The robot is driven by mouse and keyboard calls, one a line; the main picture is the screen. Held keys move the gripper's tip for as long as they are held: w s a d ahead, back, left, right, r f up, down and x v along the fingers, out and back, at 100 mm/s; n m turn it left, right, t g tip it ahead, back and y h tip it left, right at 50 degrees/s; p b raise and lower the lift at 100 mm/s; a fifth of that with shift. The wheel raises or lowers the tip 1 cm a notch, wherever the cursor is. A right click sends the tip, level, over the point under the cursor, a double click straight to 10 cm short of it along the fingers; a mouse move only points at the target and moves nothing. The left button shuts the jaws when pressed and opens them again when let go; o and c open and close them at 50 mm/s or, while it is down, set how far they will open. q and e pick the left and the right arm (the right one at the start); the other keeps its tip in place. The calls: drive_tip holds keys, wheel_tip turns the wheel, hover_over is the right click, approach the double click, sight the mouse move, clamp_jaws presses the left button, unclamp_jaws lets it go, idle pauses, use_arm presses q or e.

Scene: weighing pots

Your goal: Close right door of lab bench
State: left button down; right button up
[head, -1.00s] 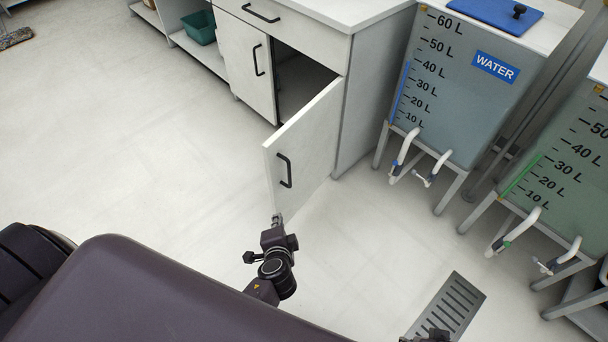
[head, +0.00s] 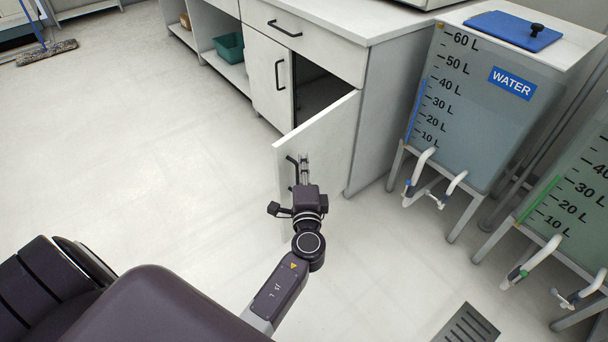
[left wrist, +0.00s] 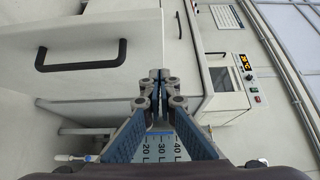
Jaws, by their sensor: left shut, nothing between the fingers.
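The right door (head: 335,135) of the lab bench stands ajar, swung out from the white cabinet, with the dark interior showing behind it. Its black handle (head: 291,172) is partly covered by my left gripper (head: 305,162) in the head view. In the left wrist view the door (left wrist: 60,25) fills the left side, with its handle (left wrist: 82,66) beside the fingers. My left gripper's fingers (left wrist: 159,76) are shut and empty, in front of the door's outer face; whether they touch it I cannot tell. My right gripper is not in view.
The bench's left door (head: 266,75) is closed, and so is the drawer (head: 320,45) above. A water tank (head: 470,100) on a stand with taps is right of the bench. A floor grate (head: 467,325) lies at the bottom. The floor left of the door is clear.

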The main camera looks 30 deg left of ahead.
sight(292, 139)
use_arm(q)
drive_tip(key=shift+w+a, duration=0.45)
drive_tip(key=shift+a, duration=0.4)
drive_tip(key=shift+w+a, duration=0.5)
drive_tip(key=shift+a, duration=0.4)
drive_tip(key=shift+w+a, duration=0.45)
drive_tip(key=shift+a, duration=0.4)
